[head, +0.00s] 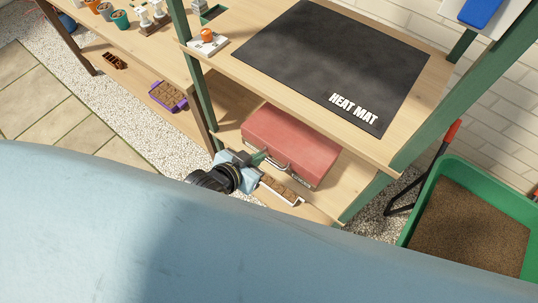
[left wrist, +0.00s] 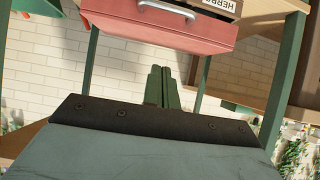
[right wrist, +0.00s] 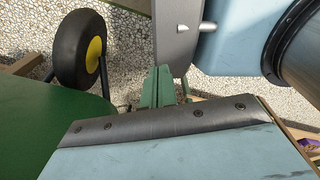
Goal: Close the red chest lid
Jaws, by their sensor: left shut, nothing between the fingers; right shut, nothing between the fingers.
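The red chest (head: 290,143) sits on the lower wooden shelf, under the shelf with the heat mat. Its red top looks flat and lowered; I cannot tell whether the lid is fully shut. My left gripper (head: 258,158) is shut and empty at the chest's front left; contact is unclear. Its fingers show in the left wrist view (left wrist: 163,88). My right gripper (right wrist: 158,88) is shut and empty, away from the chest; the head view does not show it.
The heat mat (head: 330,60) covers the upper shelf, which overhangs the chest's back. A green post (head: 200,105) stands left of the chest. A green wheelbarrow (head: 425,205) of soil stands at right.

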